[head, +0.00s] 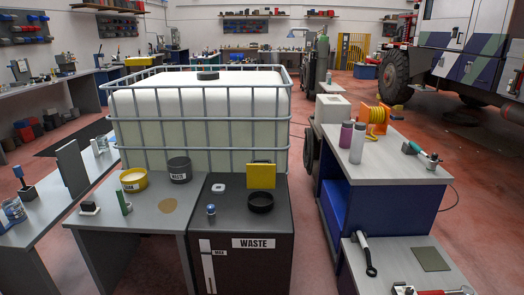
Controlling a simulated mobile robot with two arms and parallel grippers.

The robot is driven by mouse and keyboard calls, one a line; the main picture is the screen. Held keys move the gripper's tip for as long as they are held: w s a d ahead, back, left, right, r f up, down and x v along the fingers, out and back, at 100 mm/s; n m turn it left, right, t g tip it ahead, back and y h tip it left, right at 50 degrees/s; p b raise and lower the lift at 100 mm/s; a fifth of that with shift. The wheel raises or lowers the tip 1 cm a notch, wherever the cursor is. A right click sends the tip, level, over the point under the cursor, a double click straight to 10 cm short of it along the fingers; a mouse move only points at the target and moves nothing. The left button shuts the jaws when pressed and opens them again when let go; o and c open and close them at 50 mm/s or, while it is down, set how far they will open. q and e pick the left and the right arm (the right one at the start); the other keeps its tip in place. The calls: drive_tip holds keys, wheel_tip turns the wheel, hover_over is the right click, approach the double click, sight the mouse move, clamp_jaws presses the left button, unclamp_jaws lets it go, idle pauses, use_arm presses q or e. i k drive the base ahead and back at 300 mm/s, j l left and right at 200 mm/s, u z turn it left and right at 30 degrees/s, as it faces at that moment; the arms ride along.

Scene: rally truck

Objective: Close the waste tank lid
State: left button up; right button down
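The waste tank (262,270) is a dark box with a white "WASTE" label, in the lower middle of the head view. A round black collar (260,202) stands on its top, with a dark inside. A yellow square lid (261,176) stands upright just behind the collar, so the collar is uncovered. I cannot make out a hinge between them. Neither of my grippers shows in the view.
A small blue-topped item (211,210) and a white piece (218,187) sit on the tank top. A caged white container (200,110) stands close behind. A grey table (150,222) with a yellow bowl (133,180) adjoins on the left. Red floor (312,240) lies right of the tank.

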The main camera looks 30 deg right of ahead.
sight(259, 176)
drive_tip(key=i+l+z, duration=0.2)
drive_tip(key=i+z, duration=0.25)
drive_tip(key=i+l+z, duration=0.1)
drive_tip(key=i+z, duration=0.55)
drive_tip(key=z, duration=0.2)
drive_tip(key=i+l+u, duration=0.45)
drive_tip(key=i, duration=0.15)
